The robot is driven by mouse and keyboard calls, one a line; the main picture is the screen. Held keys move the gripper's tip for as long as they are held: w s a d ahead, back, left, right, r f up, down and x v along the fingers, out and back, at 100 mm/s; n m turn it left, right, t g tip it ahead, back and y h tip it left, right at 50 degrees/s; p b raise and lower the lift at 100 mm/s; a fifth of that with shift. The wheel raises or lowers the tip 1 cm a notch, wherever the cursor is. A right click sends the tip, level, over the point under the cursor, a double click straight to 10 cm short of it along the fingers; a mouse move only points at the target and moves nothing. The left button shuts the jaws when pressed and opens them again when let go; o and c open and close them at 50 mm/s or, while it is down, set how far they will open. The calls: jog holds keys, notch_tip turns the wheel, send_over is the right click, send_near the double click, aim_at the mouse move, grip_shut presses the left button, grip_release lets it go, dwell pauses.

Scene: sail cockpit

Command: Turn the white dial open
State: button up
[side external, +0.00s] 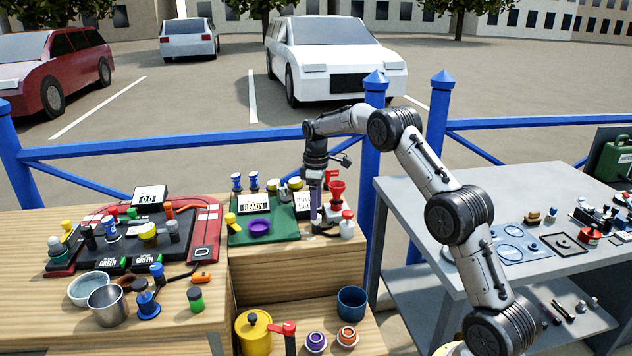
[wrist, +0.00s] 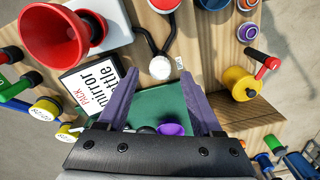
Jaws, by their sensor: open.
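A small round white knob (wrist: 160,67), which looks like the white dial, sits at the joint of a black forked tube on the wooden bench top in the wrist view. In the side external view it is too small and too covered to make out clearly. My gripper (wrist: 158,78) is open, with its two purple fingers spread and the knob showing between and just beyond the tips. In the side external view my gripper (side external: 315,212) points down beside the green board. I cannot tell how high the tips are above the knob, and no contact is visible.
A red funnel (side external: 337,188) and a white bottle with a red top (side external: 347,226) stand close to my gripper. A sign card (wrist: 90,88) is left of the fingers in the wrist view. A purple bowl (side external: 260,228) lies on the green board (side external: 285,233).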

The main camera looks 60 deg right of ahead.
notch_tip(320, 180, up, 12)
jog(key=shift+f, duration=0.2)
jog(key=shift+a, duration=0.1)
dwell(0.3)
jog(key=s+a+r+n+t, duration=0.1)
jog(key=s+a+r, duration=0.2)
jog(key=a+r, duration=0.4)
jog(key=s+a+r+n+t, duration=0.1)
jog(key=s+a+r, duration=0.35)
jog(key=r, duration=0.45)
jog(key=s+a+r+t, duration=0.2)
jog(key=s+a+r, duration=0.1)
jog(key=s+a, duration=0.45)
jog(key=s+a+f+m+t, duration=0.1)
jog(key=s+a+f, duration=0.1)
jog(key=s, duration=0.4)
jog(key=s+a+f+m, duration=0.1)
jog(key=s+a+f, duration=0.2)
jog(key=s, duration=0.4)
jog(key=s+f+m, duration=0.4)
jog(key=s+f, duration=0.2)
jog(key=f, duration=0.5)
jog(key=shift+s+a+m+t, duration=0.25)
jog(key=shift+a+m+t, duration=0.05)
